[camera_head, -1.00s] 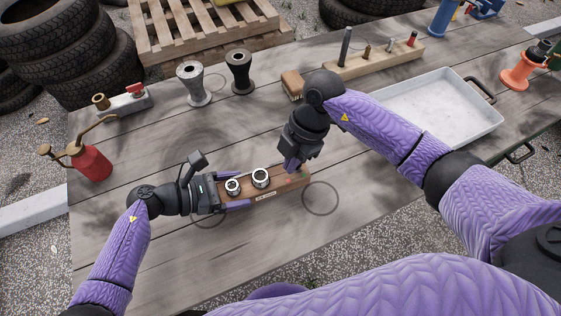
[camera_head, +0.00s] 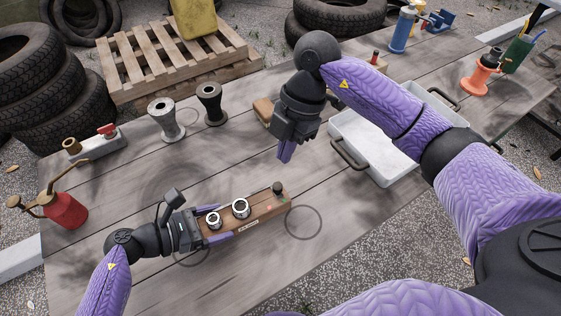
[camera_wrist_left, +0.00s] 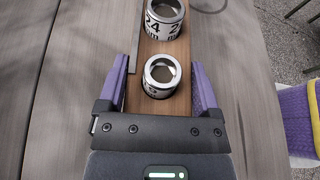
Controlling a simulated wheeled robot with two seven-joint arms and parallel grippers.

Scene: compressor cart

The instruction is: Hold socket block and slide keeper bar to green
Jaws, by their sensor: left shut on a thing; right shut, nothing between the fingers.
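The wooden socket block (camera_head: 262,219) lies on the bench with two silver sockets standing in it, the larger one (camera_head: 240,208) and the smaller one (camera_head: 214,221). The left wrist view shows the wood (camera_wrist_left: 172,106) between the fingers. My right gripper (camera_head: 285,151) is shut and empty, raised above and apart from the block.
A white tray (camera_head: 345,128) lies to the right, under my right arm. Grey (camera_head: 165,118) and dark (camera_head: 211,104) spools stand behind the block. A red oil can (camera_head: 65,211) and a small vise-like tool (camera_head: 92,143) are at the left. The bench in front is clear.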

